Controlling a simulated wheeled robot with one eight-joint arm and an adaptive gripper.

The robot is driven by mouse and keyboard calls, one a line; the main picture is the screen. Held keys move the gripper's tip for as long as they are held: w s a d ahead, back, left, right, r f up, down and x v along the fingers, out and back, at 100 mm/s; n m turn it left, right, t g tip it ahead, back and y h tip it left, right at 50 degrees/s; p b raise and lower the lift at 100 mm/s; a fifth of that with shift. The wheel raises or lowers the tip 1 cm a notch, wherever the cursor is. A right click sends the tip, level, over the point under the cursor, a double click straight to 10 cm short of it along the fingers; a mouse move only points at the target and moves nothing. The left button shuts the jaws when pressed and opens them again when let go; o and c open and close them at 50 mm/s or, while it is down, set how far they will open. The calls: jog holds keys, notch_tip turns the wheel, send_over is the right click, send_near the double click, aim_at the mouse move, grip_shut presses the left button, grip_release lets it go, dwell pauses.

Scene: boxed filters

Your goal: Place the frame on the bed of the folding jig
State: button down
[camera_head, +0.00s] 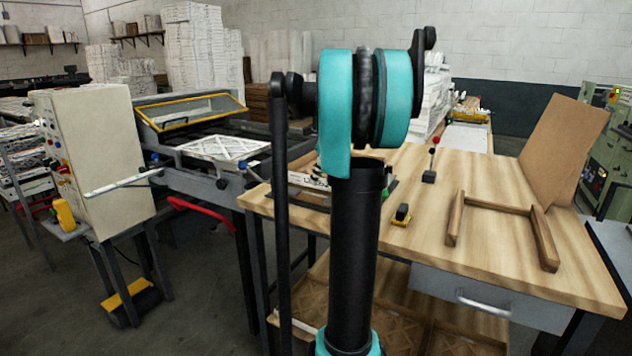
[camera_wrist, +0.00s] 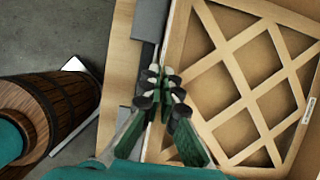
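In the wrist view a tan frame with diagonal lattice strips (camera_wrist: 232,70) fills the right side, with a small white label on its right border. My gripper (camera_wrist: 161,76) has green pads and dark knobs. Its fingers lie along the frame's left edge, one to each side of it. I cannot tell whether they press on it. In the head view my gripper is hidden behind my arm. A U-shaped set of wooden bars (camera_head: 497,209), likely the folding jig, lies on the workbench (camera_head: 430,240). The bed between its bars is bare.
A brown board (camera_head: 562,145) stands tilted behind the bars. Lattice frames (camera_head: 455,330) lie on the shelf under the bench. A red-knobbed device (camera_head: 431,160) and a small yellow-black item (camera_head: 402,214) stand on the bench. A machine (camera_head: 190,130) holds a white lattice piece at left.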

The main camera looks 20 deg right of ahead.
jog(key=shift+f, duration=0.65)
jog(key=c, duration=2.2)
grip_release()
jog(key=o, duration=0.5)
jog(key=shift+r, duration=0.1)
